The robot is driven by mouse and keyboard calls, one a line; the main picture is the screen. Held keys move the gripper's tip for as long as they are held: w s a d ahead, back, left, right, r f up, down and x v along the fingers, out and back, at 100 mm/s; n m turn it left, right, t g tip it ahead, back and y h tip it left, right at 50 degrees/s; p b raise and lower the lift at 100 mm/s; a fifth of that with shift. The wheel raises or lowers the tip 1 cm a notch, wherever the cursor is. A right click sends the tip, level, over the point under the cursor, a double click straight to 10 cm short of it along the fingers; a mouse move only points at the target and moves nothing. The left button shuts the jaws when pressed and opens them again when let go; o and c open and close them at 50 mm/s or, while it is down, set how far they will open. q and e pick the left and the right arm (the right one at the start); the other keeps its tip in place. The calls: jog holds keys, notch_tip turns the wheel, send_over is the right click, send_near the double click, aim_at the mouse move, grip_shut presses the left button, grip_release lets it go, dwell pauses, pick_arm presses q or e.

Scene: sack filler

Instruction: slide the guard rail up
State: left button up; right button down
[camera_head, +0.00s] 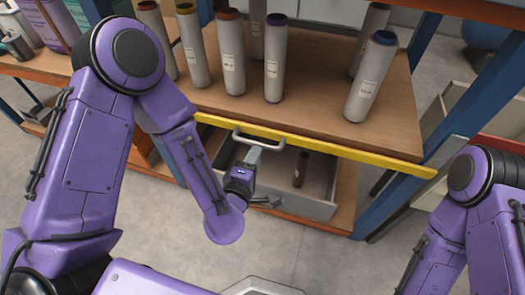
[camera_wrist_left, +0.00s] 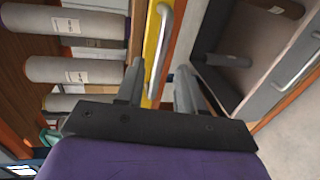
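The yellow guard rail (camera_head: 345,151) runs along the front edge of a wooden shelf in the head view, low and level with the board. A pale metal handle (camera_head: 262,145) stands out from it. My left gripper (camera_head: 252,157) is just below and in front of the handle. In the left wrist view, the left gripper (camera_wrist_left: 158,75) is open, its fingers apart. The rail (camera_wrist_left: 152,42) and the handle (camera_wrist_left: 162,48) show beyond and between the fingertips; I see no grip on the handle. My right arm shows at the right, but its gripper is out of view.
Several grey cylinders with coloured caps, one with a blue cap (camera_head: 372,78), stand on the shelf (camera_head: 310,85) behind the rail. Below the rail is an open grey drawer (camera_head: 310,204) with a dark cylinder (camera_head: 301,169) inside. A blue post (camera_head: 378,212) stands right of the drawer.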

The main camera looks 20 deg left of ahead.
aim_at(262, 144)
pick_arm(q)
jog(key=w, duration=0.3)
jog(key=w+f, duration=0.1)
jog(key=w, duration=0.2)
jog(key=shift+w+d+f, duration=0.1)
jog(key=shift+w+f, duration=0.1)
jog(key=shift+w, duration=0.15)
jog(key=shift+c, duration=0.3)
grip_shut()
notch_tip(262, 144, up, 10)
jog(key=p, duration=0.7)
jog(key=shift+p, duration=0.4)
jog(key=shift+w+f, duration=0.15)
jog(key=shift+f, duration=0.05)
jog(key=shift+o, duration=0.3)
grip_release()
